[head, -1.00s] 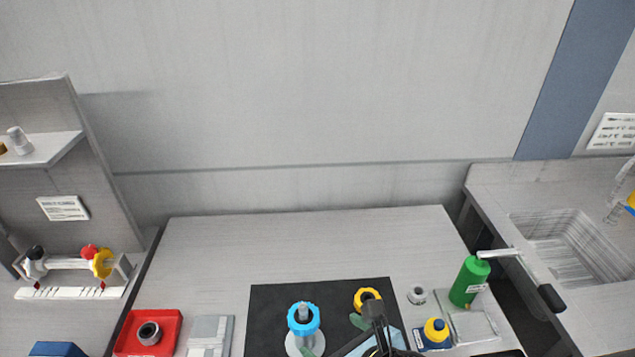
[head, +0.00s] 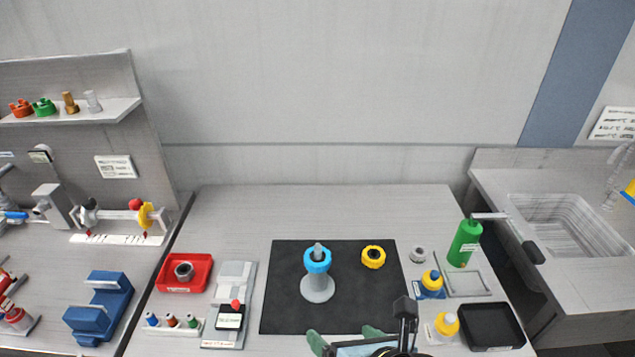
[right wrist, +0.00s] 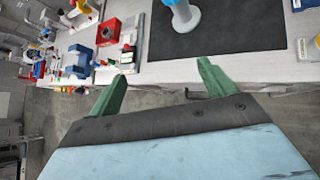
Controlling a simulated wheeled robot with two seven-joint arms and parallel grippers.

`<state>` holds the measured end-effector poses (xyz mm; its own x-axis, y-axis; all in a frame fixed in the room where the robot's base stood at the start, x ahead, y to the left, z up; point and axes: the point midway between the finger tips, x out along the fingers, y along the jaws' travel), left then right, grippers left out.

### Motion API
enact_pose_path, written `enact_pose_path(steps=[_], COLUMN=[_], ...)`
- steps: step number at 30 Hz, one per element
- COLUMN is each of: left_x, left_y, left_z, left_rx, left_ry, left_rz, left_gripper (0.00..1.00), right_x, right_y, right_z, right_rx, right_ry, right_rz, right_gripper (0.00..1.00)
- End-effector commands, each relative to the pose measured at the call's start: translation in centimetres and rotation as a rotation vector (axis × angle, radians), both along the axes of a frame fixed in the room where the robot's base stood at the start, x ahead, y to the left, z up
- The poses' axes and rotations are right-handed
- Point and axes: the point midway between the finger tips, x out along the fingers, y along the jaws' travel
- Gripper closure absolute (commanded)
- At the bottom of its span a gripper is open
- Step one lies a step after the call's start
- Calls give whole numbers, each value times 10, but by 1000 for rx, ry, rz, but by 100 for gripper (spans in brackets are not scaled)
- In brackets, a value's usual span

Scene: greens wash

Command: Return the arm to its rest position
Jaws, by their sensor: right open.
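My right gripper (head: 345,333) shows at the bottom of the head view, at the front edge of the black mat (head: 284,297). Its two green fingers are apart with nothing between them. In the right wrist view the open gripper (right wrist: 160,85) points toward the table's front edge, with bare floor behind the fingers. A grey post with a blue ring (head: 318,262) stands upright on the mat, and a yellow ring (head: 373,257) lies to its right, apart from it. My left gripper is not in view.
A red tray (head: 164,284) with a dark ring, a grey fixture (head: 237,269) and a small rack (head: 152,331) are on the left. A green bottle (head: 464,243), yellow-capped bottles (head: 431,281) and a black tray (head: 492,327) are on the right. The table's back is clear.

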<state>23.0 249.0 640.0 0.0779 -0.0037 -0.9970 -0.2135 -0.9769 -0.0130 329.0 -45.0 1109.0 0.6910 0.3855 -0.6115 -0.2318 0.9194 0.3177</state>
Motion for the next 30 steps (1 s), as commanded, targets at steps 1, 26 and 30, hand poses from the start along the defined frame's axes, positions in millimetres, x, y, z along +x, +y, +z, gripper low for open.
enact_pose_path(steps=[1,26,30], left_x=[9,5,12], left_y=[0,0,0], left_z=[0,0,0], left_rx=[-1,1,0], left_ry=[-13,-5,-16], left_rz=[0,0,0], left_gripper=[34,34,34], right_x=[-2,-87,-122], right_y=[2,-148,-178], right_z=[2,-59,-73], right_rx=[63,1426,1544], right_ry=[41,755,681], right_rz=[-58,-2202,-2535], right_gripper=[17,17,17])
